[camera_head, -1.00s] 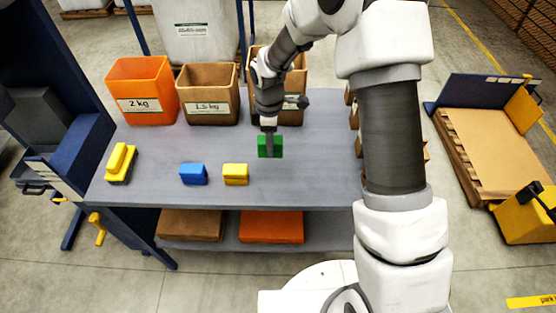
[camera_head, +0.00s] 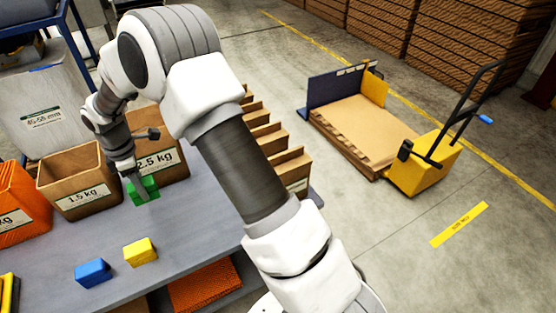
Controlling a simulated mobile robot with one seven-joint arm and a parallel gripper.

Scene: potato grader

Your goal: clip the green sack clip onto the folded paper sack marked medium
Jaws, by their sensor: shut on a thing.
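The green sack clip (camera_head: 143,190) is in my gripper (camera_head: 138,186), which is shut on it. The clip is at or just above the grey table top, in front of the 2.5 kg box; I cannot tell whether it touches the table. My arm crosses the middle of the view and hides part of the table's right side. I cannot make out a folded paper sack marked medium in this view.
A blue clip (camera_head: 93,273) and a yellow clip (camera_head: 140,252) lie on the table (camera_head: 185,225). A pallet truck (camera_head: 425,165) stands on the floor at right.

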